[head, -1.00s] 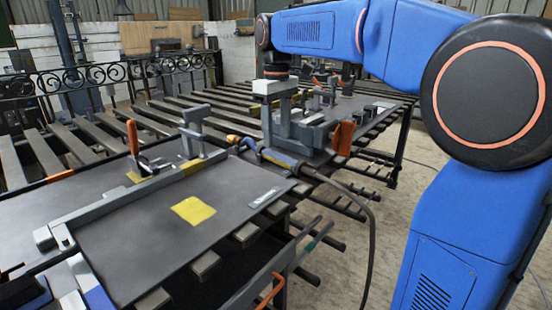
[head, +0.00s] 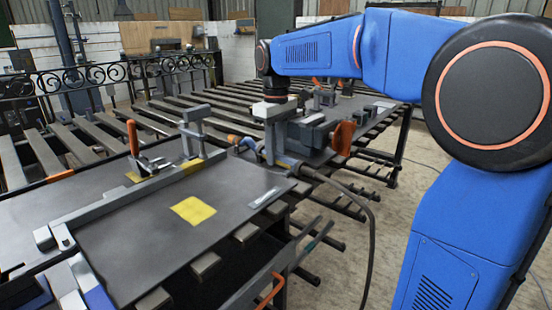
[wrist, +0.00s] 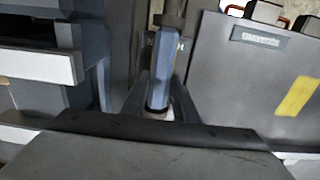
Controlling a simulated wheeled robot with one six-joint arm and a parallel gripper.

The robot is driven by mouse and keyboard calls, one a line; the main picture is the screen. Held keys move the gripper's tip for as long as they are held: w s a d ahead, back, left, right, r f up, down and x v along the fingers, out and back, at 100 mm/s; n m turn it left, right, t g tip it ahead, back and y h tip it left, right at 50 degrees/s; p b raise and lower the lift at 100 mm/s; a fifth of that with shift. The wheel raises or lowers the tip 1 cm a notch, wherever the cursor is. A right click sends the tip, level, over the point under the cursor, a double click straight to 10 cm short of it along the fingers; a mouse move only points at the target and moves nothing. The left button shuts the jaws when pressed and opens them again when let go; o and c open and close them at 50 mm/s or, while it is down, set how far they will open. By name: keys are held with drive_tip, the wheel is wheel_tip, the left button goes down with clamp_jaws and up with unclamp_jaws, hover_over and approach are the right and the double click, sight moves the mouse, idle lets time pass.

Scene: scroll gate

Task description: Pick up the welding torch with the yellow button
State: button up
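The welding torch (head: 288,162) lies at the right edge of the dark table, with its black cable hanging over the edge. Its blue-grey handle (wrist: 163,70) runs lengthwise between my fingers in the wrist view. I cannot make out the yellow button. My gripper (head: 272,155) points down over the torch, low at the table. In the wrist view, my gripper (wrist: 166,60) has one finger on each side of the handle. The fingers look open around it, close to its sides; firm contact is not visible.
A grey clamp (head: 194,125) and an orange-handled clamp (head: 133,140) stand left of my gripper. A grey fixture block (head: 310,130) and an orange part (head: 342,138) are close on its right. A yellow patch (head: 193,210) marks clear tabletop in front.

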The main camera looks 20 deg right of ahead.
sight(277, 153)
clamp_jaws()
drive_tip(key=shift+r, duration=0.1)
wheel_tip(277, 153, up, 10)
idle(0.3)
idle(0.7)
